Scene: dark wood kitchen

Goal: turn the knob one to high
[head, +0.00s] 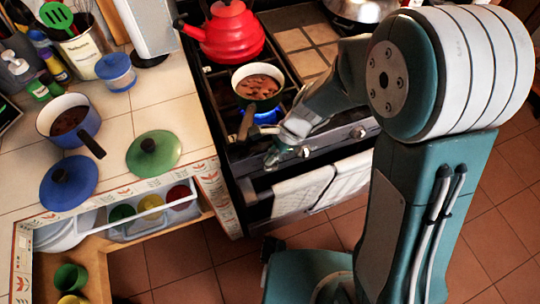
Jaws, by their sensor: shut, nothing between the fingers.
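The stove's front panel (335,142) runs under my forearm and carries silvery knobs. One knob (305,152) shows just right of my gripper, and another knob (358,132) shows farther right. A blue flame (266,116) burns under the green pot (257,84) on the front left burner.
A red kettle (228,38) stands behind the pot, whose handle points toward my gripper. Towels (305,190) hang on the oven rail below the panel. The left counter holds a blue pot (66,117) and two lids. An open drawer (150,245) juts out at lower left.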

